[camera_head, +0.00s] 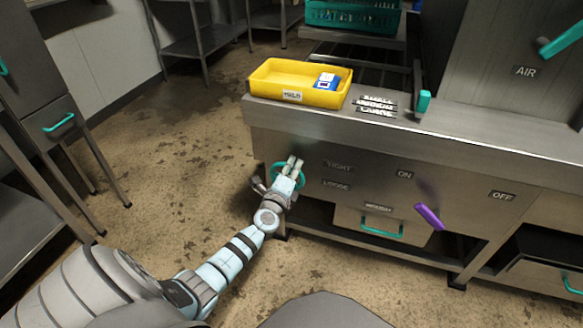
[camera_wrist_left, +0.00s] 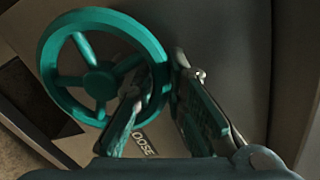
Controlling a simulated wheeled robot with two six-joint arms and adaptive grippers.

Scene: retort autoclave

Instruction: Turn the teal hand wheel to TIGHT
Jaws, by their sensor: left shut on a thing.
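The teal hand wheel (camera_head: 276,168) is on the left end of the steel bench front, partly hidden behind my left gripper (camera_head: 293,167). In the left wrist view the wheel (camera_wrist_left: 47,55) shows its round rim, hub and spokes. There my left gripper (camera_wrist_left: 165,82) has one finger inside the ring and one outside, shut on the rim. The TIGHT label (camera_head: 338,166) is right of the wheel, above the LOOSE label (camera_head: 336,185). The LOOSE label also shows partly in the left wrist view (camera_wrist_left: 143,143). My right gripper is in neither view.
A yellow tray (camera_head: 264,90) with a blue and white box (camera_head: 327,82) stands on the bench top above. A purple lever (camera_head: 429,216) sits between the ON and OFF labels. A drawer with a teal handle (camera_head: 381,230) is below. The floor at left is open.

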